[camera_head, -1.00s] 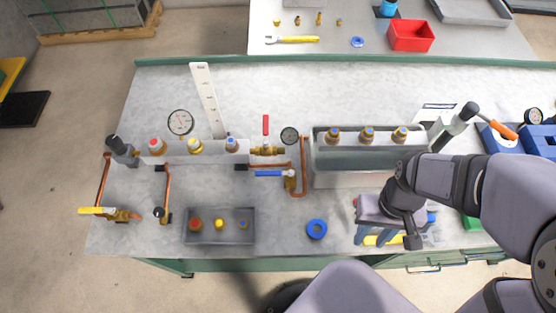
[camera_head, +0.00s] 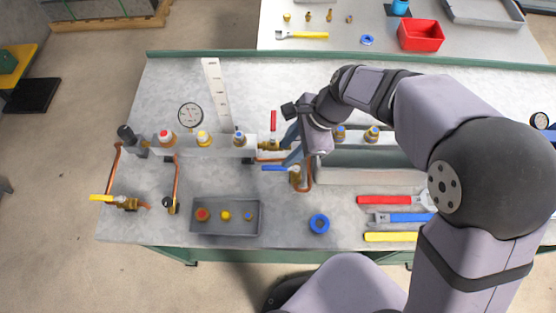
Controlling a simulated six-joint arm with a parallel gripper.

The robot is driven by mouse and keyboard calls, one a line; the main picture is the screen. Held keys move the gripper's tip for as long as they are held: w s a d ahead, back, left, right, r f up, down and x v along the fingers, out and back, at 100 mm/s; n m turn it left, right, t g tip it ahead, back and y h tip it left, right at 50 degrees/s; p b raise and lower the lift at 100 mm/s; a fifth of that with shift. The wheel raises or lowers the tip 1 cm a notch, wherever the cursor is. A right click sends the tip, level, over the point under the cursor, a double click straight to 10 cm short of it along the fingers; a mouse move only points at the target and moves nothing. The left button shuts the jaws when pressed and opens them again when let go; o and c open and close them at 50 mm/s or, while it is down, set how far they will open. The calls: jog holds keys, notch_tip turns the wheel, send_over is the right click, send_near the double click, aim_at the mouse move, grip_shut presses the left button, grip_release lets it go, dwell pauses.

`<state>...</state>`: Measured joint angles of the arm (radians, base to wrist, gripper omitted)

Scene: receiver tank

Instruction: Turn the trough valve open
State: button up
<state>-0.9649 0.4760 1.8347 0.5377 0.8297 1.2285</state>
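A brass valve with a red lever (camera_head: 273,121) stands between the white manifold and the grey-green trough (camera_head: 372,175); its lever points away from me. Just below it, a valve with a blue lever (camera_head: 273,168) sits on the copper pipe, its lever lying left to right. I cannot tell by looks which one is the trough valve. My gripper (camera_head: 284,152) hangs at the trough's left end, beside both valves. Its two blue-grey fingers are apart, with nothing seen between them. The gripper and wrist hide part of the brass bodies and the trough's left end; contact is unclear.
A manifold (camera_head: 220,146) with capped fittings and a gauge (camera_head: 190,115) stands to the left. A grey tray (camera_head: 225,229) and a blue ring (camera_head: 319,224) lie in front. Wrenches (camera_head: 398,218) lie at right. A yellow-lever valve (camera_head: 115,200) is at far left.

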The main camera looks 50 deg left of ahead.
aim_at(273, 167)
jog(key=shift+d+m, duration=0.1)
jog(key=shift+m, duration=0.8)
jog(key=shift+f, duration=0.1)
jog(key=shift+p+x, duration=0.9)
jog(key=shift+x, duration=2.7)
grip_shut()
